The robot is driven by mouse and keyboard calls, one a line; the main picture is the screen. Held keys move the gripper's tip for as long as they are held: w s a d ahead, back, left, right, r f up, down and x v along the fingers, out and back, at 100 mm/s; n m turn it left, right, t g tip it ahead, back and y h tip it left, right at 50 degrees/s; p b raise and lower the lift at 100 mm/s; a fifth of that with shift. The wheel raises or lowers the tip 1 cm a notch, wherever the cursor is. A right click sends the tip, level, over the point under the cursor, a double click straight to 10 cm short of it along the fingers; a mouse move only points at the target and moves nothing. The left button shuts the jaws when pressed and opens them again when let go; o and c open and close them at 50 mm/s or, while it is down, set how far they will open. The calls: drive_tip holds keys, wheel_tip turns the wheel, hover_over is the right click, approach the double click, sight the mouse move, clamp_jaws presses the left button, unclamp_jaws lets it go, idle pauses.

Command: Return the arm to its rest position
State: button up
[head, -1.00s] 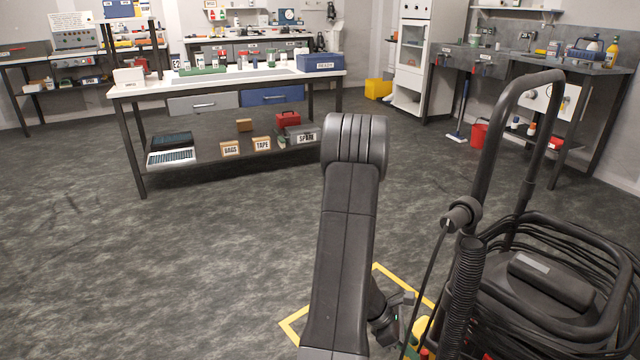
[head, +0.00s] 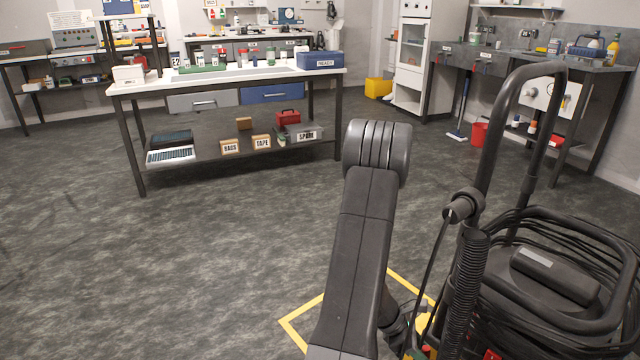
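My dark grey arm (head: 358,255) rises from the bottom of the head view, with its rounded elbow (head: 377,155) at the top. The forearm folds down behind the upper arm, and a small dark part of it shows at the right edge near the bottom. My gripper is not visible; it is hidden behind the arm or the machine at the right. Whether it is open or holds anything does not show.
A black machine with a tall tubular handle (head: 491,150) and coiled cable stands close at right. A yellow floor outline (head: 300,312) lies beside the arm. A workbench (head: 128,88) with boxes stands ahead. Open grey floor lies left and centre. A red bucket (head: 479,133) stands farther back.

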drive_tip(key=b+x, duration=0.1)
drive_tip(key=x, duration=0.3)
drive_tip(key=shift+w+a+r+p, duration=0.1)
drive_tip(key=shift+w+r+p, duration=0.05)
drive_tip(key=shift+p, duration=0.2)
drive_tip(key=shift+w+a+g+h, duration=0.15)
drive_tip(key=shift+g+h, duration=0.15)
drive_tip(key=shift+g, duration=0.1)
